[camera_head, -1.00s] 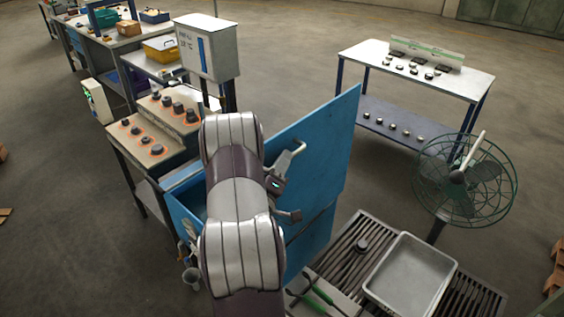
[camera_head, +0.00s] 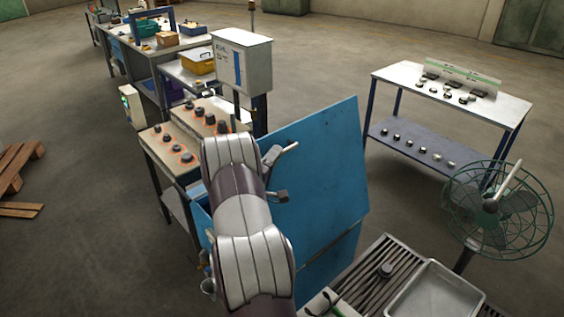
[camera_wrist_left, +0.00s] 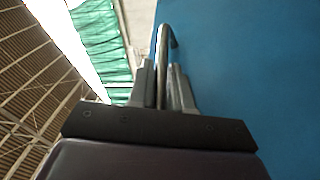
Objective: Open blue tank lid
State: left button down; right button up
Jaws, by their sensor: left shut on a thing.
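The blue tank lid (camera_head: 320,165) stands raised and steep above the tank, a broad flat blue panel. Its metal bar handle (camera_head: 289,147) sticks out near the lid's upper left side. My left gripper (camera_head: 272,158) is at that handle, partly hidden by my arm. In the left wrist view the gripper (camera_wrist_left: 161,88) has its fingers shut around the handle bar (camera_wrist_left: 163,45), with the blue lid filling the right side. The blue tank body (camera_head: 202,222) shows only in part left of my arm; its inside is hidden. My right gripper is out of view.
A control stand with knobs (camera_head: 167,146) and a grey box on a post (camera_head: 243,62) stand behind the tank. A slatted bench with a metal tray (camera_head: 440,296) is at front right, with a green fan (camera_head: 497,210) beside it. A white-topped table (camera_head: 510,103) stands beyond.

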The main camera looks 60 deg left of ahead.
pick_arm(q)
jog(key=c, duration=1.1)
grip_release()
jog(key=shift+s+d+f, duration=0.1)
jog(key=shift+s+f, duration=0.05)
jog(key=shift+s, duration=0.1)
jog(key=b+v, duration=0.5)
jog(key=v, duration=0.7)
jog(key=shift+s+d, duration=0.1)
jog(key=shift+f+p+v, duration=0.2)
jog(key=shift+p+v, duration=0.15)
jog(key=shift+v, duration=6.95)
